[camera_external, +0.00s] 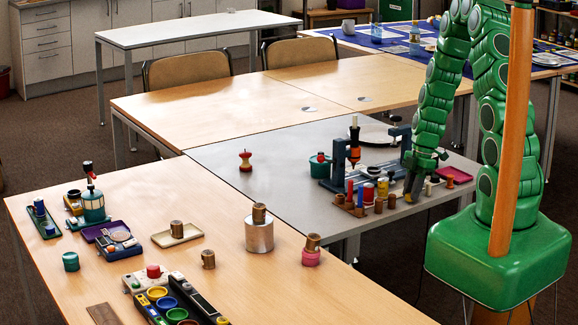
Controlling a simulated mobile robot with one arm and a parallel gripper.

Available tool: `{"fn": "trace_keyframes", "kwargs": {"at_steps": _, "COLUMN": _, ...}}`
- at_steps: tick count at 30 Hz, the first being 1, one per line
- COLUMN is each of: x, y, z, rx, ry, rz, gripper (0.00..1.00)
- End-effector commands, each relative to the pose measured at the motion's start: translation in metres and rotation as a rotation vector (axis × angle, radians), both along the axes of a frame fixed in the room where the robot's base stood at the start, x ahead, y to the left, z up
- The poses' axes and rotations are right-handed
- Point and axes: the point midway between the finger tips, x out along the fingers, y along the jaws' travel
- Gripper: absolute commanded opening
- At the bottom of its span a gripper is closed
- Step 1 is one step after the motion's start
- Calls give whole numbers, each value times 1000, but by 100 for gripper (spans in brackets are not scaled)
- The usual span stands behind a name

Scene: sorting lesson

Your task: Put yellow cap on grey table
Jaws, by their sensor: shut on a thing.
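The grey table (285,195) stands in the middle, against the wooden tables. My green arm reaches down over its right part. My gripper (412,190) is low beside a crowded row of small items. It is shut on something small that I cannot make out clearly. A small yellow piece (383,188) stands in the row just left of my gripper. I cannot tell whether it is the yellow cap.
A pink tray (453,175) lies right of my gripper. The front left of the grey table is clear. The near wooden table holds several trays and jars.

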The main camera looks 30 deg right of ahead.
Motion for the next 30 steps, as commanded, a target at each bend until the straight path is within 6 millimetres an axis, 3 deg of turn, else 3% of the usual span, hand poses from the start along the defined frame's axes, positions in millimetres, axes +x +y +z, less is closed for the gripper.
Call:
{"fn": "trace_keyframes", "kwargs": {"at_steps": 13, "x": 0, "y": 0, "z": -7, "rx": 0, "ry": 0, "rz": 0, "gripper": 0}}
{"fn": "trace_keyframes", "kwargs": {"at_steps": 14, "x": 0, "y": 0, "z": -7, "rx": -1, "ry": -1, "rz": 0, "gripper": 27}}
{"fn": "trace_keyframes", "kwargs": {"at_steps": 18, "x": 0, "y": 0, "z": -7, "rx": -1, "ry": -1, "rz": 0, "gripper": 49}}
{"fn": "trace_keyframes", "kwargs": {"at_steps": 30, "x": 0, "y": 0, "z": -4, "rx": -2, "ry": -2, "rz": -1, "gripper": 51}}
